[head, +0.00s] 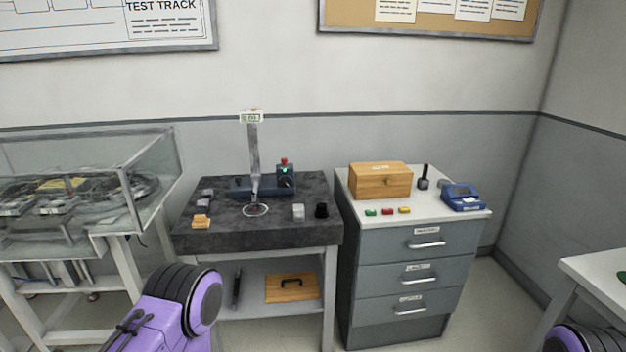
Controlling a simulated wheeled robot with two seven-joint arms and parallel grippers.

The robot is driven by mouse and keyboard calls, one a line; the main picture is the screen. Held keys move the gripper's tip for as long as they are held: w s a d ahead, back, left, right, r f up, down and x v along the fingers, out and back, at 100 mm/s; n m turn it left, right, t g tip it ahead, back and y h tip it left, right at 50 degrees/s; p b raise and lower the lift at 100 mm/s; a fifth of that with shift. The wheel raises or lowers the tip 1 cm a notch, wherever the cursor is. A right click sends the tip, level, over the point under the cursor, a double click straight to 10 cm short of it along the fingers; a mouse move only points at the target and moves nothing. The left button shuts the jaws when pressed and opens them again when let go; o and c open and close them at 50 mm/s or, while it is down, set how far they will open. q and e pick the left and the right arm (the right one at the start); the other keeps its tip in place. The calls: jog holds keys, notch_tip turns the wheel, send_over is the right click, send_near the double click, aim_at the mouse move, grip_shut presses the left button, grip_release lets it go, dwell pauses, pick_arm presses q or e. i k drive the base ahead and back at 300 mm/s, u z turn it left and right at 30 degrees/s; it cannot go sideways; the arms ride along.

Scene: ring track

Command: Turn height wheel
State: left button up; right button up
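A measuring stand with a blue base (240,187) and an upright grey post (254,150) stands on the dark stone-topped table (225,236). A small display or label (251,117) sits at the top of the post. A dark blue box (286,178) with a round dial and a red knob (284,161) is at the right of the base. I cannot tell which part is the height wheel. A white ring (256,210) lies under the post's foot. Purple parts of my arms show at the lower left and lower right corner; neither gripper is in view.
A grey drawer cabinet (415,265) with a wooden box (380,180) and a blue device (462,197) adjoins on the right. A glass-sided case (150,170) stands left. A white table (600,275) is at right.

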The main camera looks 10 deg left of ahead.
aim_at(284, 181)
jog(key=z, duration=0.5)
jog(key=i, duration=0.8)
jog(key=z, duration=0.2)
